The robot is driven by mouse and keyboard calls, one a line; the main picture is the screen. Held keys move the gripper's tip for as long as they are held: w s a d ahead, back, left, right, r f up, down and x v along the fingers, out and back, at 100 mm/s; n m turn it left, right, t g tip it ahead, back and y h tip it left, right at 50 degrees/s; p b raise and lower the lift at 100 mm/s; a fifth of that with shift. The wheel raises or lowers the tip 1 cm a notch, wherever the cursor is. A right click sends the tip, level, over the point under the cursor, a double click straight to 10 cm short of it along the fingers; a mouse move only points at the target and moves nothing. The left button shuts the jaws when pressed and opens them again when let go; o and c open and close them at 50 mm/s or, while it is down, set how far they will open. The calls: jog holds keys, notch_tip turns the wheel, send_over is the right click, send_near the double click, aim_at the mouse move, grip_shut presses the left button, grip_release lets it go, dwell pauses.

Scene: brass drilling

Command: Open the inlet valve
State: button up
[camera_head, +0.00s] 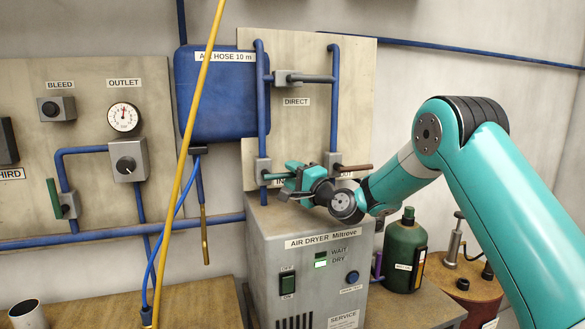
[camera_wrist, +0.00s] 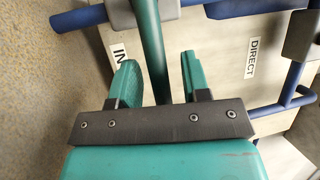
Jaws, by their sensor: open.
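The inlet valve has a grey body (camera_head: 262,170) at the foot of the left blue pipe on the panel above the air dryer. Its green lever handle (camera_head: 275,176) sticks out to the right, across the pipe. In the wrist view the green handle (camera_wrist: 150,35) runs down from the grey body (camera_wrist: 120,12) into the space between my fingers. My gripper (camera_head: 292,178) is open around the handle, with a finger on each side and gaps visible in the wrist view (camera_wrist: 158,65). The label starting "IN" (camera_wrist: 119,54) is partly hidden.
The direct valve (camera_head: 288,78) is above. The air dryer (camera_head: 310,265) stands just below, with a green bottle (camera_head: 405,250) beside it. A yellow hose (camera_head: 195,130) hangs at left.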

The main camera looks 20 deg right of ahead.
jog(key=shift+w, duration=0.1)
grip_shut()
